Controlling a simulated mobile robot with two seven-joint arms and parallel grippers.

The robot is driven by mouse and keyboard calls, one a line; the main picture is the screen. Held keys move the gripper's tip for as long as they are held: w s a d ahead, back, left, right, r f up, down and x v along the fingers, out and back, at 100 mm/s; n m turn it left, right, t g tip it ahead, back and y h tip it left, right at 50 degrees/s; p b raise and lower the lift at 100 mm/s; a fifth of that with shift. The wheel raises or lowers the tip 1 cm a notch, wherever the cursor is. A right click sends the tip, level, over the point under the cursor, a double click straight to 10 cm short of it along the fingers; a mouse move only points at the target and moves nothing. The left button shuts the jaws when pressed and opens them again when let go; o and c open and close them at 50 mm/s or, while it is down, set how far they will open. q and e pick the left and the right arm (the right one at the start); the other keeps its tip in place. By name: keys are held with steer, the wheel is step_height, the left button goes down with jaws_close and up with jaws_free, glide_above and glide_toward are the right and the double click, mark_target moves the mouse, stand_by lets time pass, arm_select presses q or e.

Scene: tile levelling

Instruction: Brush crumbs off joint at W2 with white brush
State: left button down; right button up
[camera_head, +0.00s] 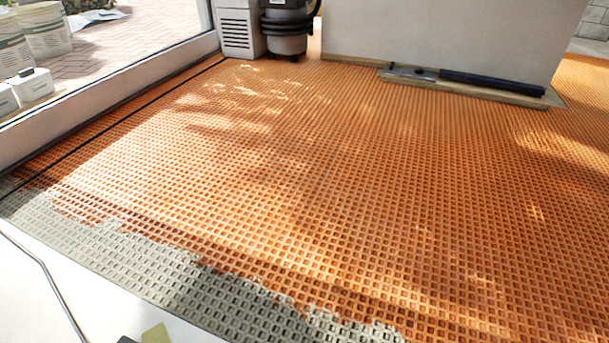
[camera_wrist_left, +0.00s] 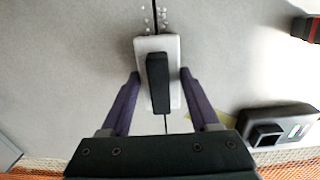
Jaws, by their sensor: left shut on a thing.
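In the left wrist view the white brush (camera_wrist_left: 174,46), a pale block with a black handle (camera_wrist_left: 158,82), lies between the purple fingers of my left gripper (camera_wrist_left: 158,76). The gripper is shut on it. Pale crumbs (camera_wrist_left: 163,18) lie in small clusters on both sides of a thin dark joint (camera_wrist_left: 156,5), just beyond the brush. The joint shows again behind the brush, which covers its middle. Whether the brush touches the surface I cannot tell. No W2 label is readable. My right gripper is not in view.
A dark device with a small display (camera_wrist_left: 279,127) and a red-and-black object (camera_wrist_left: 307,28) lie to the right. Orange waffle matting (camera_head: 330,170), partly mortared grey, covers the floor. A yellow-green piece (camera_head: 157,333) lies on the pale tile surface (camera_head: 90,305).

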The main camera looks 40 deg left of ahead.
arm_select(q)
steer(key=shift+s+d, duration=0.2)
steer(key=shift+s, duration=0.45)
steer(key=shift+s+d, duration=0.2)
steer(key=shift+s, duration=0.45)
steer(key=shift+s+d, duration=0.15)
steer(key=shift+s, duration=0.65)
steer(key=shift+s+f+b, duration=0.15)
steer(key=shift+s+b, duration=0.15)
steer(key=shift+b, duration=0.1)
steer(key=shift+s+d, duration=0.15)
steer(key=shift+s, duration=0.85)
steer(key=shift+s+d+b, duration=0.2)
steer(key=shift+s+b, duration=0.05)
steer(key=shift+s, duration=0.55)
steer(key=shift+s+d+b, duration=0.2)
steer(key=shift+s+b, duration=0.05)
steer(key=shift+s, duration=0.5)
steer(key=shift+d, duration=0.15)
steer(key=shift+w+d, duration=0.1)
